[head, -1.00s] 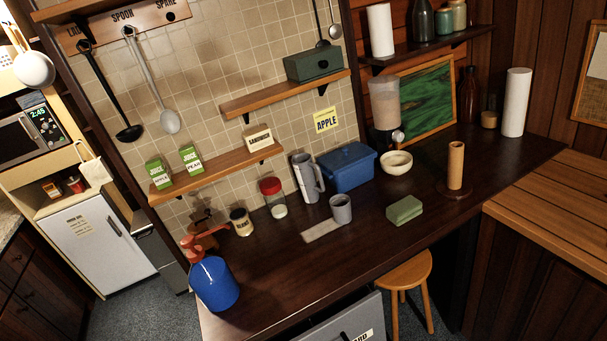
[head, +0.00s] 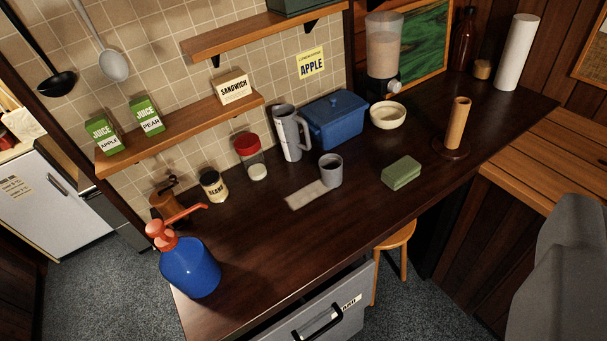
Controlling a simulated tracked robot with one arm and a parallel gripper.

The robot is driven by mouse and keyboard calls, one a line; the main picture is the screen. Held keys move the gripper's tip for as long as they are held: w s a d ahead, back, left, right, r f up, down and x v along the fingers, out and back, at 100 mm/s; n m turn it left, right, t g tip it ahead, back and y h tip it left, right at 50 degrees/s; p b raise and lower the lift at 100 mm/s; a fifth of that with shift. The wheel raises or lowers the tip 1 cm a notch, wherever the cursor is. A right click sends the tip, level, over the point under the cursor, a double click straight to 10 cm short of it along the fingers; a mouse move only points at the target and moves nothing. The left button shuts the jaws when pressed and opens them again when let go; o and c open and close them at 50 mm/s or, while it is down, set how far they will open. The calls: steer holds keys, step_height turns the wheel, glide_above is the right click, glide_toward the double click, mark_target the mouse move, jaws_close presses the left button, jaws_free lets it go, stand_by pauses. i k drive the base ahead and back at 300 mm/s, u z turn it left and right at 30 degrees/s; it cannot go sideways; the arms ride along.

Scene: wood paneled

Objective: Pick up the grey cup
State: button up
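The grey cup (head: 331,172) stands upright on the dark wooden counter (head: 270,258), near the middle of the head view. A pale flat patch lies on the counter just left of it. The cup stands clear of its neighbours, and nothing holds it. My gripper's fingers do not show. A smooth grey shape at the lower right edge is perhaps part of my own arm; I cannot tell for sure.
Behind the cup stand a grey jug (head: 291,135), a blue box (head: 336,120) and a red-lidded jar (head: 249,157). A green sponge (head: 401,173) lies to its right. A blue pump bottle (head: 190,267) stands at the front left. A stool (head: 397,236) stands below the counter.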

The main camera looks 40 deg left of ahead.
mark_target(331, 165)
steer(key=u, duration=0.15)
steer(key=i, duration=1)
steer(key=z, duration=0.1)
